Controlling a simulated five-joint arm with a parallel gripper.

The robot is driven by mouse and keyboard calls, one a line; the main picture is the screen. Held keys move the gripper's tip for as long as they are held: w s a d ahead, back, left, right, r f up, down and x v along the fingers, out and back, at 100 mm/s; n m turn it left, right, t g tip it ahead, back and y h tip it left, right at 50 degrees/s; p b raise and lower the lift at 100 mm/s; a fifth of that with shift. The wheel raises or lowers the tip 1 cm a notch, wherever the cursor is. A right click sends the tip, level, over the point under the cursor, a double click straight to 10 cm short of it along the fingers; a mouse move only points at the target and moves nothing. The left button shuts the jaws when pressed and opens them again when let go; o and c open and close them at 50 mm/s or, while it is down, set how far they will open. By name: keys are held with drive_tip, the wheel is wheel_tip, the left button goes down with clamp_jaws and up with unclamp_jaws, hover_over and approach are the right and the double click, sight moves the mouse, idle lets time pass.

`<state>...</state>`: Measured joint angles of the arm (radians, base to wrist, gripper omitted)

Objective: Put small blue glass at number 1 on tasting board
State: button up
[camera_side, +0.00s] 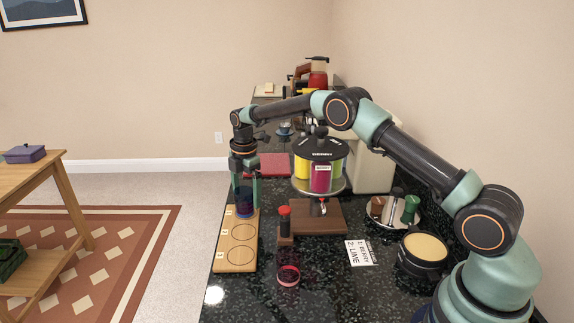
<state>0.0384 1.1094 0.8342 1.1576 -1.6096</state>
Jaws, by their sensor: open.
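The small blue glass (244,203) is upright at the far end of the wooden tasting board (222,266). It appears to rest on the board and covers the far spot there. The middle and near circles of the board are empty. Small white labels run along the board's left edge, too small to read surely. My gripper (246,192) points down over the glass, its fingers open on either side of it. I cannot tell whether the fingers touch the glass.
Right of the board stand a red-topped bottle (285,222) and a pinkish-rimmed glass (288,276). Behind is a carousel (320,178) of coloured containers on a brown base.

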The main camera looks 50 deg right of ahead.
drive_tip(key=s+a+r+m+t, duration=0.1)
drive_tip(key=s+r+m, duration=0.1)
drive_tip(key=r, duration=0.8)
drive_tip(key=s+r+m, duration=0.2)
drive_tip(key=r, duration=0.7)
drive_tip(key=s+r+m+t, duration=0.2)
drive_tip(key=s+r+m, duration=0.3)
drive_tip(key=s, duration=0.4)
drive_tip(key=s+f+m+t, duration=0.1)
drive_tip(key=s+m, duration=0.3)
drive_tip(key=s, duration=0.4)
drive_tip(key=s+a+f+m+t, duration=0.1)
drive_tip(key=s+f+m, duration=0.2)
drive_tip(key=s+m, duration=0.2)
drive_tip(key=s, duration=0.3)
drive_tip(key=shift+s+f, duration=0.25)
drive_tip(key=shift+f, duration=0.1)
